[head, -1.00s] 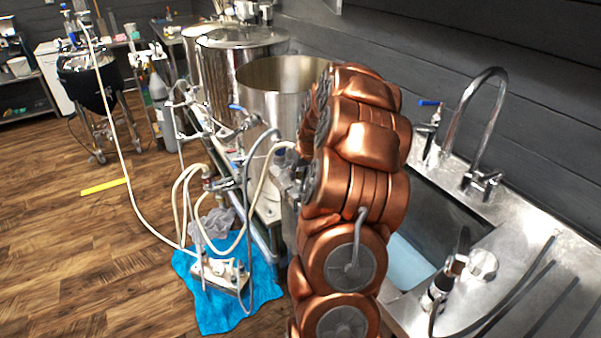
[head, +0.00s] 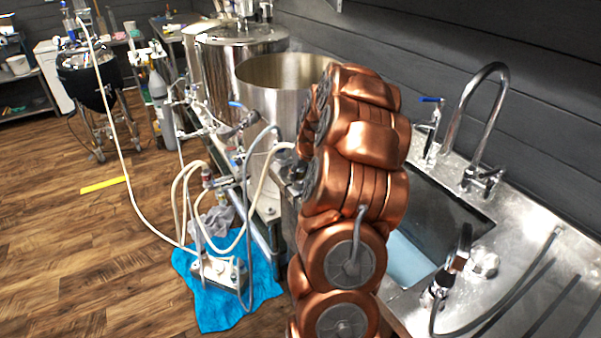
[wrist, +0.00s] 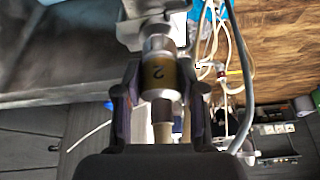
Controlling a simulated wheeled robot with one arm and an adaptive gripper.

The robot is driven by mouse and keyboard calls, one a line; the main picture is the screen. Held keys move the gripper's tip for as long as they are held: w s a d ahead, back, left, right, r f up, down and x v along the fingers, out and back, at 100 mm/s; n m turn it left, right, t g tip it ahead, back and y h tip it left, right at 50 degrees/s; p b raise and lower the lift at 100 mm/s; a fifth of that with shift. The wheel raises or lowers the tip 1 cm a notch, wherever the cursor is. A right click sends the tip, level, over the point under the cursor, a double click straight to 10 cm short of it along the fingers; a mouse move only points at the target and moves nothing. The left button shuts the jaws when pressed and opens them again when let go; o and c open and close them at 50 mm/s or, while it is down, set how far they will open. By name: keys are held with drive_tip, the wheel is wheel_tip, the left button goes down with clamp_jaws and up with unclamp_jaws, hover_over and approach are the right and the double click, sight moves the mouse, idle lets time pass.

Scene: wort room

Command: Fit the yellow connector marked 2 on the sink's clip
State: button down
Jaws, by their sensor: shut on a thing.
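A pale hose end (wrist: 163,125) runs back from the connector towards my palm. A whitish metal fitting (wrist: 158,43) is right in line ahead of the connector, below a pale grey block (wrist: 150,12). I cannot tell whether this is the clip or whether the connector is seated on it. In the head view my copper arm hides the gripper and connector. The sink (head: 440,215) is right of my arm.
A curved tap (head: 485,125) and a blue-handled valve (head: 430,125) rise behind the sink. Steel kettles (head: 270,95) stand left of my arm, with hoses and a pump (head: 220,270) on a blue cloth (head: 262,285) below. Wooden floor (head: 80,260) is open at left.

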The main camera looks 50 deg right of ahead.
drive_tip(key=shift+f+b, duration=0.3)
drive_tip(key=shift+f, duration=0.25)
drive_tip(key=c, duration=0.6)
unclamp_jaws()
drive_tip(key=shift+r, duration=0.1)
drive_tip(key=v, duration=1.2)
